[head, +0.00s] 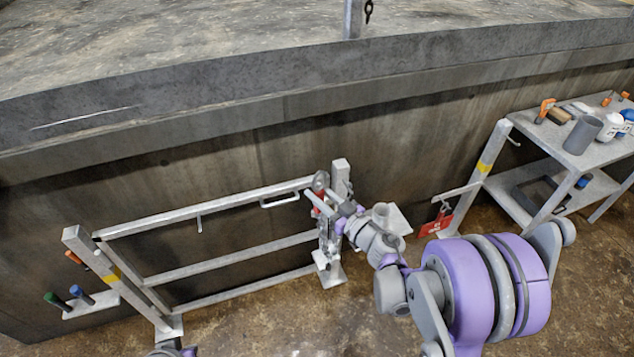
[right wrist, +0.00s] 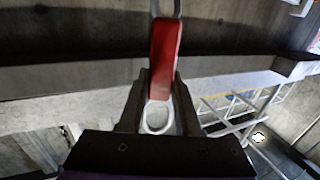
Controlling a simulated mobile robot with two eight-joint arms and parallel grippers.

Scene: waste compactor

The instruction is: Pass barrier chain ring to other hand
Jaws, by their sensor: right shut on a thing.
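In the right wrist view, a red piece (right wrist: 163,55) stands upright between the two fingers of my right gripper (right wrist: 160,100). A pale metal ring (right wrist: 146,124) shows at its lower end, and another metal loop (right wrist: 165,7) joins its upper end. The fingers are shut on the red piece or ring; the exact contact is hard to tell. In the head view my right gripper (head: 328,207) is at the right post of a metal gate, with a small red patch (head: 319,196) by its fingers. My left gripper is not seen; only a grey and purple bit shows at the bottom edge.
The metal gate (head: 200,211) stands before a concrete wall (head: 130,190). A metal shelf cart (head: 555,145) with a cup and bottles is at the right, with a red tag (head: 437,225) near its side. A small chain (head: 369,10) hangs from a post at the top.

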